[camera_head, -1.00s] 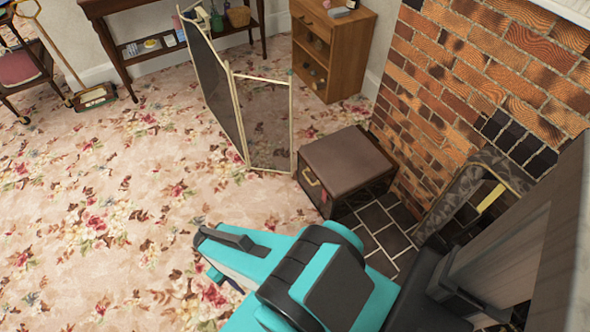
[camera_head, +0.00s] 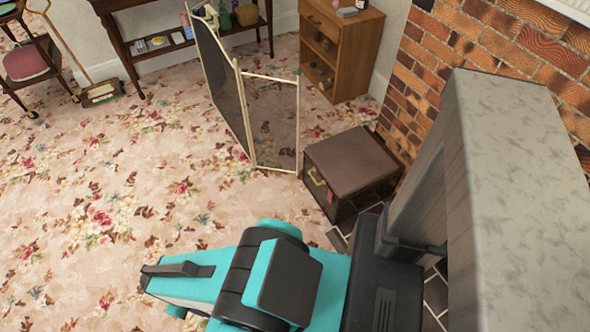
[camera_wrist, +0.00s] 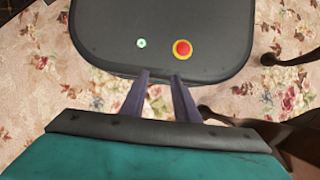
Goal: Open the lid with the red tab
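A dark brown box with a flat brown lid (camera_head: 352,160) stands on the floor against the brick wall, in the middle right of the head view. Its lid looks shut. A small red tab (camera_head: 329,196) shows on its front side, close to a pale handle (camera_head: 316,176). My arm is in the foreground, in front of the box, pointing left; its fingertips cannot be made out in the head view. In the wrist view my gripper (camera_wrist: 160,74) has its two dark fingers apart with nothing between them. The box is not in the wrist view.
A folding mesh screen (camera_head: 268,118) stands just left of and behind the box. A wooden cabinet (camera_head: 338,48) and a side table (camera_head: 133,55) stand along the back wall. Brick wall (camera_head: 420,75) rises to the box's right. The flowered carpet (camera_head: 110,190) at left is open.

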